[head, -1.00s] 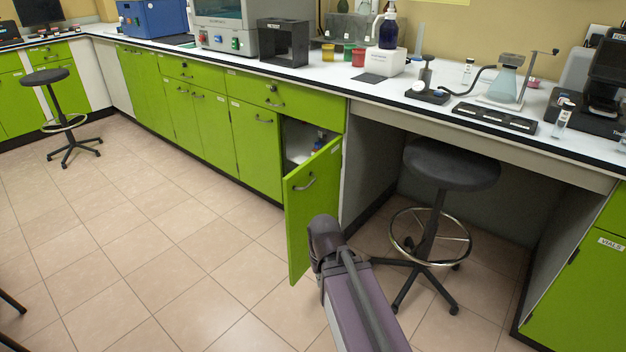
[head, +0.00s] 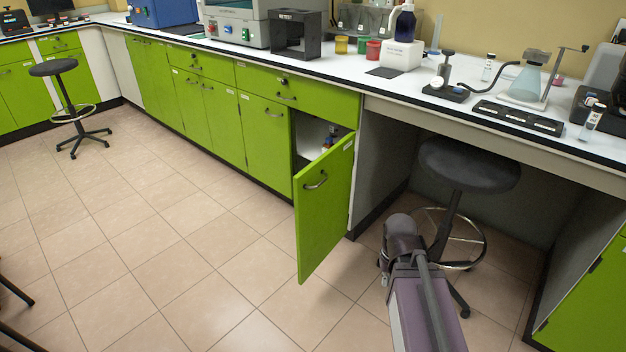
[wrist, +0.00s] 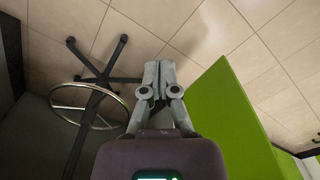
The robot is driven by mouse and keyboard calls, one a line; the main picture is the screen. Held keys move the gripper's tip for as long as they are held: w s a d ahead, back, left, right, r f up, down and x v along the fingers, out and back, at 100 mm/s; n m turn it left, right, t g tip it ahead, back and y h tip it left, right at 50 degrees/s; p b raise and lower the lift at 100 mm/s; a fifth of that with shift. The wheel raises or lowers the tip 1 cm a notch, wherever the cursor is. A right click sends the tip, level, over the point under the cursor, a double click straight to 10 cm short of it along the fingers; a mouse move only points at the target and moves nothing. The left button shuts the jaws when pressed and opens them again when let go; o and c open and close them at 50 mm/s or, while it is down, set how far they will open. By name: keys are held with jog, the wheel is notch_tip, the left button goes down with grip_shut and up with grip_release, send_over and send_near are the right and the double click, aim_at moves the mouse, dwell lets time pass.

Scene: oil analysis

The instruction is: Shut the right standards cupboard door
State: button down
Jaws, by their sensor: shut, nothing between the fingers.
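The right standards cupboard door (head: 325,208) is a green panel with a dark bow handle, standing open and swung out into the room in the head view. Its cupboard (head: 312,135) shows a pale inside with small items in it. In the wrist view the door (wrist: 232,125) fills the area right of my gripper. My gripper (wrist: 158,72) is shut and empty, with a visible gap between it and the door. In the head view my arm is right of the door, and the fingers are hidden.
A dark stool (head: 468,165) with a ring footrest stands in the knee space right of the cupboard, close to my arm; its legs and ring (wrist: 90,106) show in the wrist view. The tiled floor (head: 180,270) left of the door is clear. The bench top (head: 385,84) carries lab equipment.

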aim_at(302, 177)
jog(key=shift+d, duration=0.2)
jog(key=w+a+r+m+t+y+b, duration=0.2)
jog(key=w+a+r+t+y+b, duration=0.15)
jog(key=w+a+y, duration=0.6)
jog(key=w+a+r+m+t+y+b, duration=0.1)
jog(key=w+r+m+t+y, duration=0.3)
jog(key=w+r, duration=0.5)
jog(key=shift+w+m+t+y+b, duration=0.25)
jog(key=shift+t+y+b, duration=0.5)
jog(key=shift+t, duration=0.4)
jog(key=shift+a, duration=0.15)
jog(key=x, duration=1.4)
jog(key=shift+s+r, duration=0.1)
